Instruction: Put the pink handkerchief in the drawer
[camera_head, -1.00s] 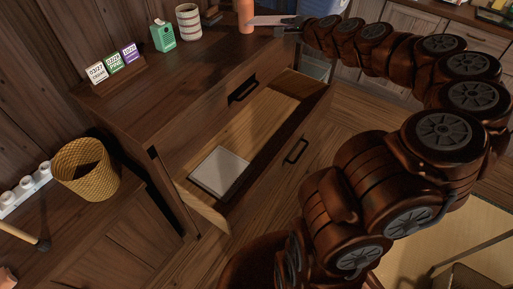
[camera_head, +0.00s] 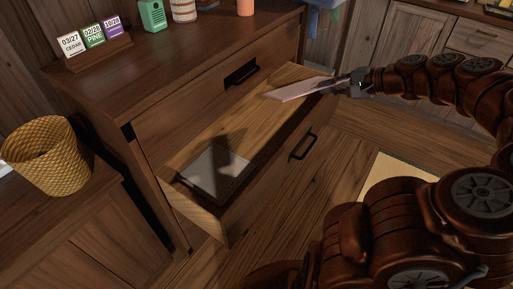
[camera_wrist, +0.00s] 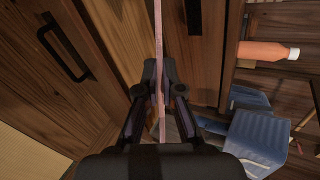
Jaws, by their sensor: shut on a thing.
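The pink handkerchief (camera_head: 296,90) is a thin, flat, pale pink sheet. My gripper (camera_head: 350,85) is shut on its right edge and holds it above the far right part of the open drawer (camera_head: 203,224). In the wrist view the handkerchief (camera_wrist: 158,50) shows edge-on as a thin pink strip between the fingertips of my gripper (camera_wrist: 160,95). The drawer is pulled out from the wooden cabinet and holds a flat whitish-grey thing (camera_head: 214,170) at its near left end. A shadow falls across that thing.
The cabinet top (camera_head: 180,45) carries date cards (camera_head: 92,37), a green box (camera_head: 152,15), a striped cup (camera_head: 184,10) and an orange bottle (camera_head: 245,7). A wicker basket (camera_head: 48,155) stands at left. Blue containers (camera_wrist: 258,135) show right of my gripper in the wrist view.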

